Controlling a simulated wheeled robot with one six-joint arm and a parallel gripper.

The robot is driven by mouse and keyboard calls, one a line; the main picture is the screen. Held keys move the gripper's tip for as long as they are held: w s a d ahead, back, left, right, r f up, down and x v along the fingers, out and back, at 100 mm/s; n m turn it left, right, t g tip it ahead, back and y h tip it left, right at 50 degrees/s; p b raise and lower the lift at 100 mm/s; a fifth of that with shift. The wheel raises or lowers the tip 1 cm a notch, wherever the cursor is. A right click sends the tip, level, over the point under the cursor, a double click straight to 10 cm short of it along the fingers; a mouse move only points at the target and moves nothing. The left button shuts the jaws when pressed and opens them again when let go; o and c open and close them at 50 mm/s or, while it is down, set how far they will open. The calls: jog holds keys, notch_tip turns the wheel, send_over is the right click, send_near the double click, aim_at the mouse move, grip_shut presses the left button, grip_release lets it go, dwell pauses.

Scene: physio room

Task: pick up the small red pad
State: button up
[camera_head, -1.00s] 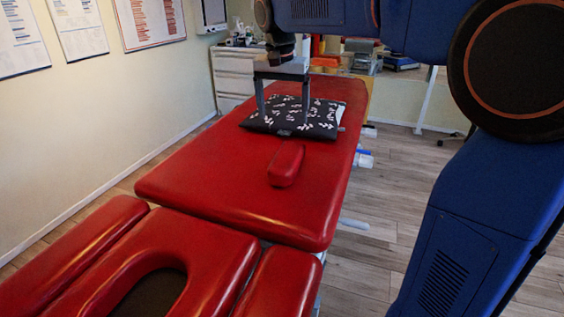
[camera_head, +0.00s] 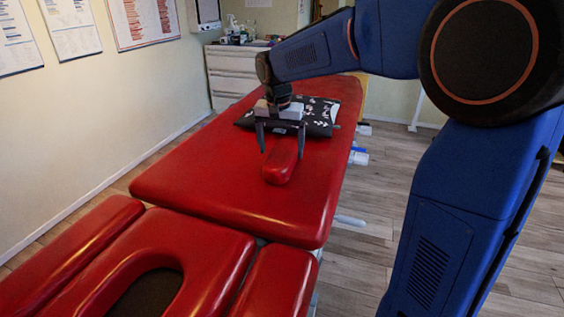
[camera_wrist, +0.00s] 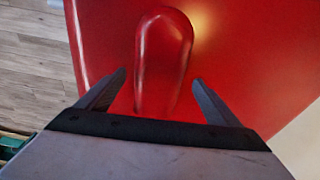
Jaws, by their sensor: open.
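The small red pad (camera_head: 281,163) is an elongated, rounded block lying on the red treatment table. In the wrist view the pad (camera_wrist: 164,60) points away from me, with its near end between the two fingertips. My gripper (camera_head: 281,147) is open, above the far part of the pad, one finger on each side. In the wrist view my gripper (camera_wrist: 160,78) shows wide, empty jaws with clear room between each finger and the pad. I cannot tell exactly how high the fingertips are above the table.
The red table (camera_head: 220,185) is bare around the pad. A black patterned cushion (camera_head: 318,118) lies just behind my gripper. The headrest cushions (camera_head: 200,245) are in front. A white drawer cabinet (camera_head: 235,70) stands at the back.

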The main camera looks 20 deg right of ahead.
aim_at(282, 153)
jog(key=shift+w+d+f, duration=0.1)
jog(key=shift+d+f, duration=0.1)
jog(key=shift+f, duration=1.45)
jog(key=c, duration=1.2)
jog(key=shift+r, duration=0.1)
